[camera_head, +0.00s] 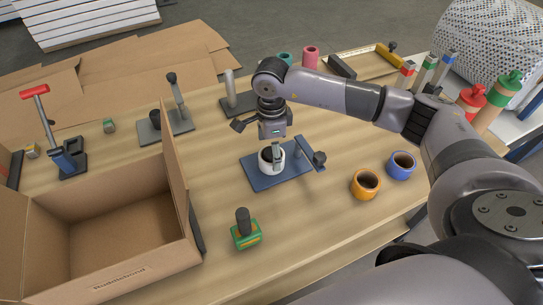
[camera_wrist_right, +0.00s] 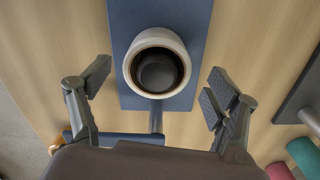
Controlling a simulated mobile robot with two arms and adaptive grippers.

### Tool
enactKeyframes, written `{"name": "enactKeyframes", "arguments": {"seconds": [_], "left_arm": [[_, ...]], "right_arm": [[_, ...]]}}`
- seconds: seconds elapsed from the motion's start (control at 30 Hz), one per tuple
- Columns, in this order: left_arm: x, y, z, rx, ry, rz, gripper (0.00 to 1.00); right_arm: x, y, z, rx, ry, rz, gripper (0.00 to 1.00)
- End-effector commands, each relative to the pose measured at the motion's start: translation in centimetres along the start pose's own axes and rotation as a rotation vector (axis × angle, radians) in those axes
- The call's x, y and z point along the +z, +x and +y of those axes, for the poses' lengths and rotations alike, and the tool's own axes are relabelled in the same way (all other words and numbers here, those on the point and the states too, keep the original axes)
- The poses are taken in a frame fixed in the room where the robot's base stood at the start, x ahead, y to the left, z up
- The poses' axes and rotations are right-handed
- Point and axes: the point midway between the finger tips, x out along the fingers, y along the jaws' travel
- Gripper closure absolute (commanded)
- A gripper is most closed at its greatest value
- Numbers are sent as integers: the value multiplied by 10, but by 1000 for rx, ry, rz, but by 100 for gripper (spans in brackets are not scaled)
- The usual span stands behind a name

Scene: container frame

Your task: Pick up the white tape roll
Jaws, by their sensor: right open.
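The white tape roll (camera_head: 271,167) sits on a blue base plate (camera_head: 262,183) near the middle of the table, around a dark round core. In the right wrist view the roll (camera_wrist_right: 132,66) is seen from above as a white ring on the blue plate (camera_wrist_right: 198,25). My right gripper (camera_head: 258,138) hangs just above the roll, pointing down. Its fingers (camera_wrist_right: 157,92) are spread wide and empty, one on each side of the roll and lower in the wrist picture than it. My left gripper is not in view.
An open cardboard box (camera_head: 120,225) stands at the left. A green tape dispenser (camera_head: 245,235) is in front. An orange roll (camera_head: 365,184) and a blue roll (camera_head: 401,166) lie to the right. Other holders with posts stand behind. Bottles (camera_head: 472,99) line the right edge.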

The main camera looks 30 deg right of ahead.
Motion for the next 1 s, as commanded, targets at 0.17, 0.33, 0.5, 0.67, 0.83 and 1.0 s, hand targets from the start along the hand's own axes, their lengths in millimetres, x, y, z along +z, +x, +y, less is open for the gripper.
{"name": "enactKeyframes", "arguments": {"seconds": [0.17, 0.33, 0.5, 0.67, 0.83, 1.0], "left_arm": [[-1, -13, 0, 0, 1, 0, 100], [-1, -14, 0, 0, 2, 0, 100], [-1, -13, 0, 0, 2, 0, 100], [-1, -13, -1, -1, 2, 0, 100], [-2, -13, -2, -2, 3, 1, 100], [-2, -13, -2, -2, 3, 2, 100]], "right_arm": [[0, 24, 3, 3, 1, 1, 18], [1, 33, 3, 0, -1, 0, 18], [1, 33, 3, 0, 0, 0, 19], [1, 33, 3, 0, 0, 0, 29], [1, 33, 3, 0, 0, 0, 40], [1, 33, 3, 0, 0, 0, 52]]}}
